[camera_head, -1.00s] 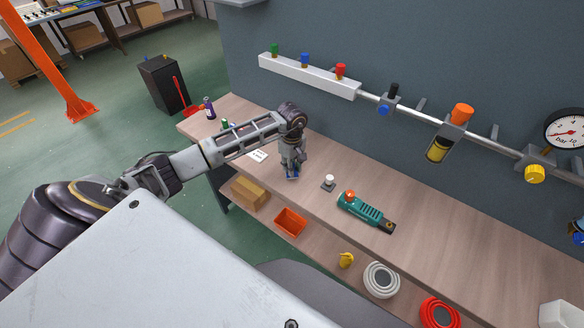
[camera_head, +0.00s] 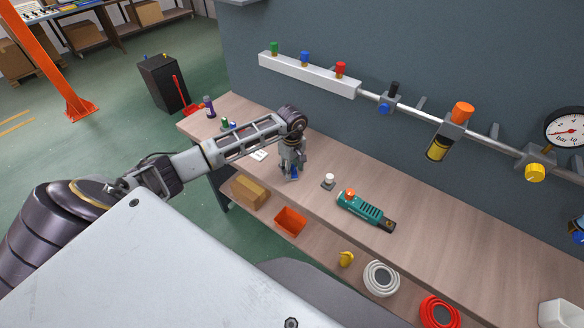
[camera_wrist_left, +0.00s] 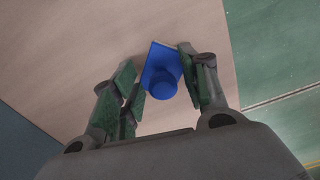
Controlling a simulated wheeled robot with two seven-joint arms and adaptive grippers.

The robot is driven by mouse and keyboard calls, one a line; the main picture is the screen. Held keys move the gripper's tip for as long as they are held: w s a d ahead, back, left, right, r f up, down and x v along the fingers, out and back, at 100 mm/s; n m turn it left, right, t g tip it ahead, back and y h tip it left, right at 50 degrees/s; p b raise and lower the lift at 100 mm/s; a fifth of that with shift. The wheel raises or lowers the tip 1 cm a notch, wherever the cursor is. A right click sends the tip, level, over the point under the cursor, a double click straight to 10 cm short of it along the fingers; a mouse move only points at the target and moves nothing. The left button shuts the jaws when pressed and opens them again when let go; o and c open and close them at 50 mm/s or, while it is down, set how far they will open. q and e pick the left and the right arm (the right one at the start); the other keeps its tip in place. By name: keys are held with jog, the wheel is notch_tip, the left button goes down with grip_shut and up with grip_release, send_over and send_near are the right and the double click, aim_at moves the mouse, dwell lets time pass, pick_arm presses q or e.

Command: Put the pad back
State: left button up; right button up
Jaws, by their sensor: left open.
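A blue pad with a round blue knob (camera_wrist_left: 164,82) shows in the wrist view between the fingers of my left gripper (camera_wrist_left: 156,88). The right-hand finger is close beside it; I cannot tell if it touches. A gap shows between the pad and the left-hand finger. In the head view my left gripper (camera_head: 291,168) points down at the bench, open, with a bit of blue at its fingertips. The pad seems to rest on the wooden bench top (camera_head: 440,223). My right gripper is not in view.
A white-knobbed dark square piece (camera_head: 328,182) and a green tool (camera_head: 366,210) lie to the right of the gripper. Small bottles (camera_head: 229,123) and a white card (camera_head: 258,155) are to the left. A pipe rail (camera_head: 408,112) runs along the wall behind.

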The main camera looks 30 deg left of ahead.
pick_arm(q)
jog(key=shift+r, duration=0.2)
notch_tip(320, 180, up, 12)
jog(key=b, duration=0.2)
dwell(0.7)
dwell(0.6)
